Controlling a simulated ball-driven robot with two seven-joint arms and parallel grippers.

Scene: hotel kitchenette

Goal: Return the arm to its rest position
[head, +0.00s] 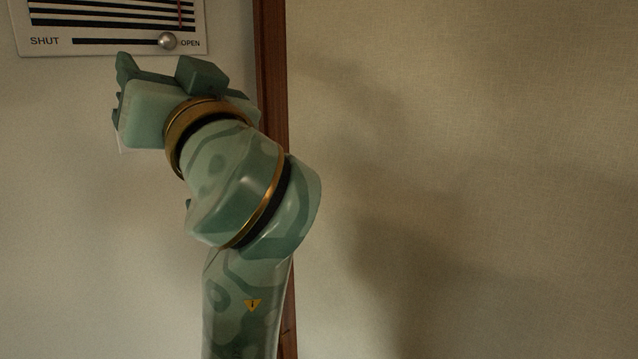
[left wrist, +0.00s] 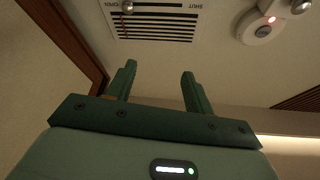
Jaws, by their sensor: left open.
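My left arm rises from the bottom of the head view, bent at the wrist. My left gripper (head: 119,85) is at its upper end, turned mostly away from the head camera and just below a wall vent panel in the picture. In the left wrist view my left gripper (left wrist: 158,70) has its two green fingers apart, with nothing between them. The fingers point toward the wall, and no contact shows. My right gripper is in neither view.
The vent panel (head: 100,22) has a slider knob (head: 168,41) at its OPEN end. A brown wooden post (head: 272,60) stands right behind my arm. Bare wall fills the right. The left wrist view shows a round white device (left wrist: 258,27) with a red light.

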